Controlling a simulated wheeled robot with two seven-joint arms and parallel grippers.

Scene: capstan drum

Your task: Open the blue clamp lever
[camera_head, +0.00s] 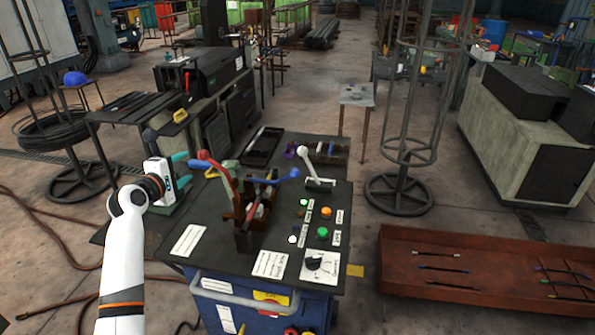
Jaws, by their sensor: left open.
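The blue clamp lever (272,179) is on the mechanism in the middle of the dark control cabinet top. Its blue arm points to the right and ends in a round blue knob. A red lever (222,174) with a ball knob rises on the left of the same mechanism and leans left. My left gripper (186,170) is at the left edge of the cabinet, to the left of the red lever. Its teal fingers are apart with nothing visible between them. It is well apart from the blue lever, and the red lever stands between them. My right gripper is not in view.
The dark cabinet top (210,222) carries a white-knobbed lever (318,182) behind several buttons (322,233) and a dial (314,263). A rust-red tray (430,240) lies at the right. A wire stand (398,195) is behind it. A grey bench machine stands behind left.

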